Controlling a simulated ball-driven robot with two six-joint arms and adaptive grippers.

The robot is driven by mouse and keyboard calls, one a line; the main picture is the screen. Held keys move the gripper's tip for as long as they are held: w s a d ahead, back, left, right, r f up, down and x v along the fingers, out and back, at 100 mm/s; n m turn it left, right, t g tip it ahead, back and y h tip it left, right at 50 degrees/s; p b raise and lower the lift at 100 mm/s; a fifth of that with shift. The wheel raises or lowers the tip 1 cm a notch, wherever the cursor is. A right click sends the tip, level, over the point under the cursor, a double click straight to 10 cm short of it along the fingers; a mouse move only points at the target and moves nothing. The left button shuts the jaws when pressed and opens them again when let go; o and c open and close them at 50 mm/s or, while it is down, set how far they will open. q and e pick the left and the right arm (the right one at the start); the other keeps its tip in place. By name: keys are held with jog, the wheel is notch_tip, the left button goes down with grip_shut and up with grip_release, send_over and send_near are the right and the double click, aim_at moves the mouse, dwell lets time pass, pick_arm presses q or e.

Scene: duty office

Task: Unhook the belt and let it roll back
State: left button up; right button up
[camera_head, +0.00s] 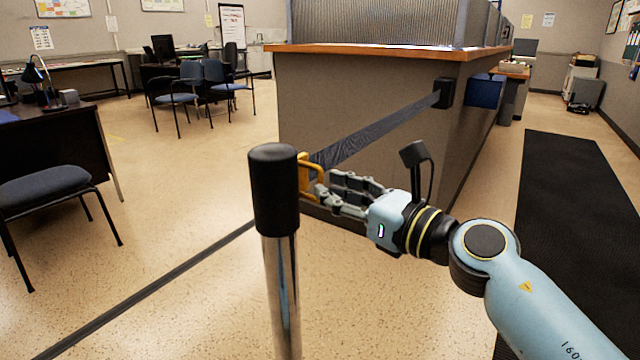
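The belt (375,130) is a dark strap, stretched taut from a black wall unit (445,92) on the counter's side to a yellow end clip (304,172). The clip is at the right side of the black head (273,190) of a chrome post (282,300). In this view it appears to touch the head; whether it is hooked in is hard to see. My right gripper (322,188) reaches in from the right, and its grey fingers close on the clip's lower right part. The fingertips partly hide the clip. My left gripper is not in view.
The grey counter (340,85) with a wooden top stands behind the belt. A black floor mat (575,210) lies at the right. Blue chairs (45,188) and a dark desk (60,145) stand at the left. A dark strip (160,285) crosses the open floor.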

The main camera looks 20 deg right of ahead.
jog(key=shift+x, duration=1.7)
jog(key=shift+c, duration=0.3)
grip_shut()
jog(key=shift+d, duration=0.1)
